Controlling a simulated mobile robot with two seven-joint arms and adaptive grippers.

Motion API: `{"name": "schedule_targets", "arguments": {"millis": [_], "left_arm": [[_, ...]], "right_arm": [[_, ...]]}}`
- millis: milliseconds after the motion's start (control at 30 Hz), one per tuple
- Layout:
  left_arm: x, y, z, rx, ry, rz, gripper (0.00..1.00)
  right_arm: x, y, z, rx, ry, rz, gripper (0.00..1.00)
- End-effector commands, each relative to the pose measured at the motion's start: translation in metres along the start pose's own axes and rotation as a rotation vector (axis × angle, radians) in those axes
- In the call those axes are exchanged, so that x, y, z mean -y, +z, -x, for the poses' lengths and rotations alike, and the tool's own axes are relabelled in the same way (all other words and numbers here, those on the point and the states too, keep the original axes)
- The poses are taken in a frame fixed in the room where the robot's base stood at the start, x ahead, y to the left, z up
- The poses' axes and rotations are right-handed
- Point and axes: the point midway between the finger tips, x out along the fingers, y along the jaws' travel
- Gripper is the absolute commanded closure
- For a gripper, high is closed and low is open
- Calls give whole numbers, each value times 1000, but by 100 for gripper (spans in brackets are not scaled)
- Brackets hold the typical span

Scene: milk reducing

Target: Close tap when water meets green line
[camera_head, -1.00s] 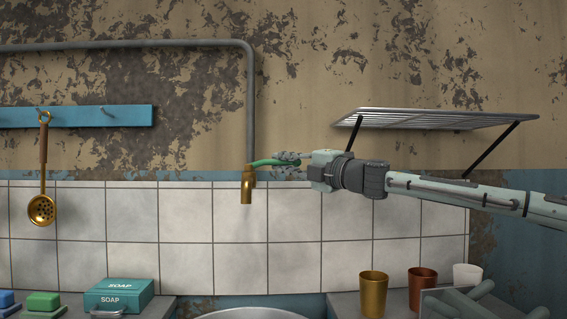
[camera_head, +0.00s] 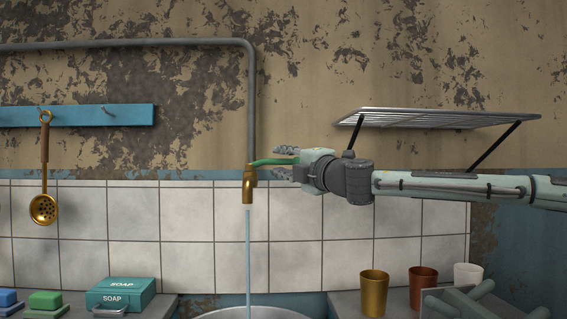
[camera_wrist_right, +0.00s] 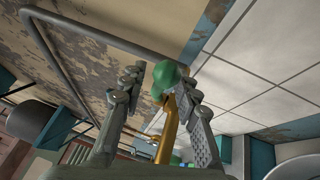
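The brass tap (camera_head: 249,187) is at the end of the grey wall pipe, with a green lever handle (camera_head: 272,162) pointing right. A thin stream of water (camera_head: 248,250) runs straight down from the spout to the basin (camera_head: 252,313), of which only the rim shows. The water level and the green line are hidden. My right gripper (camera_head: 283,162) is at the handle, with one finger above it and one below. In the right wrist view, its fingers (camera_wrist_right: 163,98) are spread, and the green handle (camera_wrist_right: 166,76) lies between them, nearer the right finger.
A wire shelf (camera_head: 437,119) is on the wall above my right arm. Space around the stream is clear.

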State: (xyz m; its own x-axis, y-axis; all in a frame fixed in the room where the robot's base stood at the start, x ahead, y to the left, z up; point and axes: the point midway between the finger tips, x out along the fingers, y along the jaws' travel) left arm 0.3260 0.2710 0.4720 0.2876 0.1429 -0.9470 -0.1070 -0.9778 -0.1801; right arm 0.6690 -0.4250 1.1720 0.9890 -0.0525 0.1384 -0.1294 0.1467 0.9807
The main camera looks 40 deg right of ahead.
Motion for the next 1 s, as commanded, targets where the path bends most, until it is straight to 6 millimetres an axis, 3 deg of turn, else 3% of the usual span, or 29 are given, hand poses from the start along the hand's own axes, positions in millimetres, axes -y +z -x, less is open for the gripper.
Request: {"name": "schedule_targets", "arguments": {"millis": [367,1000], "left_arm": [[0,1,0,3,-1,-3,67],[0,0,0,1,0,-1,67]], "right_arm": [[0,1,4,1,1,-1,67],[-3,2,63,3,5,-2,67]]}}
